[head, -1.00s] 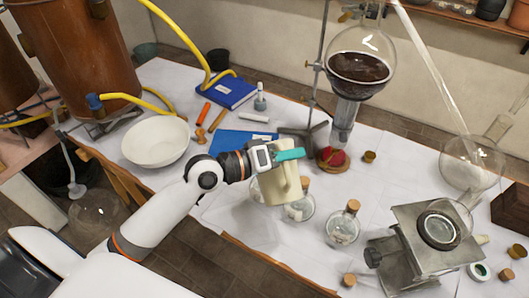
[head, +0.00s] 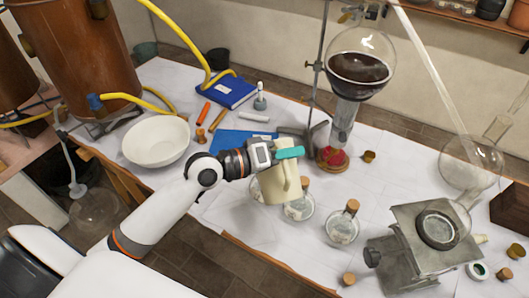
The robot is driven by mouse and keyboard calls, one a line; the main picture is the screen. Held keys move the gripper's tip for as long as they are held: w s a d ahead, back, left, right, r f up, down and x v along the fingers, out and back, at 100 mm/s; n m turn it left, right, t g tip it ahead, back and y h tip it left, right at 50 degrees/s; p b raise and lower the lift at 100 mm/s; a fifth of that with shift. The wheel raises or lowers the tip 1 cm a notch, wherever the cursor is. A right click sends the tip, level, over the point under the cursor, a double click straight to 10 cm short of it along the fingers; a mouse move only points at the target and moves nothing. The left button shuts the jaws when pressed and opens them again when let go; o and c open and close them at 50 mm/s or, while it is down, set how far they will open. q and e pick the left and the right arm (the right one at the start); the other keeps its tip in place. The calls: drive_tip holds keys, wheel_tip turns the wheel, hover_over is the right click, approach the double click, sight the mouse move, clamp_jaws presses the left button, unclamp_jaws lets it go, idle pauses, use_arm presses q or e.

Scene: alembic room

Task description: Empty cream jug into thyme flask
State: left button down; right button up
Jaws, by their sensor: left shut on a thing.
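Glass of a further vessel shows at the jug's left side. I cannot read any label, so I cannot tell which is the thyme flask. My right gripper is out of view.
A white bowl (head: 156,142) and blue books (head: 228,92) lie to the left and back. A stand holds a large round flask (head: 360,62) of dark liquid. A metal jack (head: 424,238) stands at right. Loose corks (head: 348,279) lie near the front edge.

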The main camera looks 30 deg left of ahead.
use_arm(q)
drive_tip(key=shift+w+a+r+n+p, duration=0.15)
drive_tip(key=shift+w+r+n+p, duration=0.1)
drive_tip(key=shift+r+p, duration=0.15)
drive_tip(key=shift+w+a+r+n+p, duration=0.15)
drive_tip(key=shift+r+n+p, duration=0.1)
drive_tip(key=shift+p, duration=0.2)
idle(2.7)
drive_tip(key=shift+w+a+r+n+g+p, duration=0.3)
drive_tip(key=shift+w+a+r+n+p, duration=0.45)
drive_tip(key=shift+p, duration=0.2)
idle(3.5)
